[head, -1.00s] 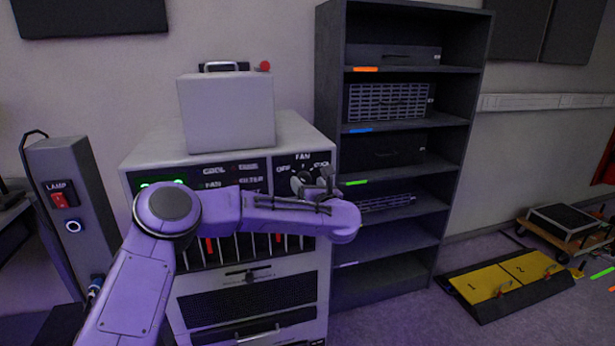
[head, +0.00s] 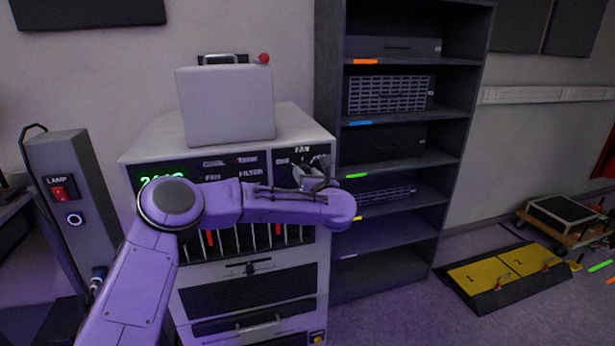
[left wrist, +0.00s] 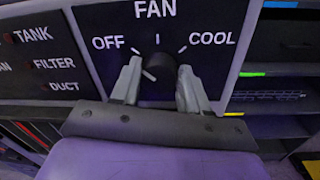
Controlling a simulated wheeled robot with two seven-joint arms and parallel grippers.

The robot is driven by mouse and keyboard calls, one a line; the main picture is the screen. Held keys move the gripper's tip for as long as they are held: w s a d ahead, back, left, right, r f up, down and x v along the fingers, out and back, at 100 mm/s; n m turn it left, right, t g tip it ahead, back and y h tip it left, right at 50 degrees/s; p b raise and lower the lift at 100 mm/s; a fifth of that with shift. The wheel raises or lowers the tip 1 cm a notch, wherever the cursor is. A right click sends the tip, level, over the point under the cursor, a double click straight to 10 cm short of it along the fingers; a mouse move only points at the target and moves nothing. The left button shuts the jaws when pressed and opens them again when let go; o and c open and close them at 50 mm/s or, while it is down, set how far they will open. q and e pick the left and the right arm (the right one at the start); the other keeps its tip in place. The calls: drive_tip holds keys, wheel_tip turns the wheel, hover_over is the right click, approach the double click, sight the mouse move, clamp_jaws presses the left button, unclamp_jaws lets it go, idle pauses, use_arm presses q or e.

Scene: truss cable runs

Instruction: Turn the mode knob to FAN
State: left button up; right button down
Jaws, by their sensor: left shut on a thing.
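The mode knob (left wrist: 157,82) is a dark round knob on the black panel, with OFF at upper left, FAN at top and COOL at upper right in the left wrist view. My left gripper (left wrist: 160,70) has one finger on each side of the knob and is shut on it. A short white mark shows on the knob's left part, slanting; I cannot tell surely which label the knob points to. In the head view my left gripper (head: 313,177) is at the cabinet's upper right panel and hides the knob. My right gripper is out of view.
The light cabinet (head: 145,150) carries a grey box (head: 226,105) on top. A dark shelf rack (head: 400,232) stands close on its right. A grey post with a red LAMP switch (head: 63,188) stands at left. A yellow-topped platform (head: 500,275) lies on the floor at right.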

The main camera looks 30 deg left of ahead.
use_arm(q)
drive_tip(key=shift+f+m+t+b, duration=0.15)
drive_tip(key=shift+m+b, duration=0.35)
drive_tip(key=shift+m, duration=1.8)
drive_tip(key=shift+f+m+t+b, duration=0.15)
drive_tip(key=shift+m+b, duration=0.35)
drive_tip(key=shift+m, duration=1.8)
drive_tip(key=shift+r, duration=0.1)
drive_tip(key=o, duration=1)
drive_tip(key=shift+o, duration=0.2)
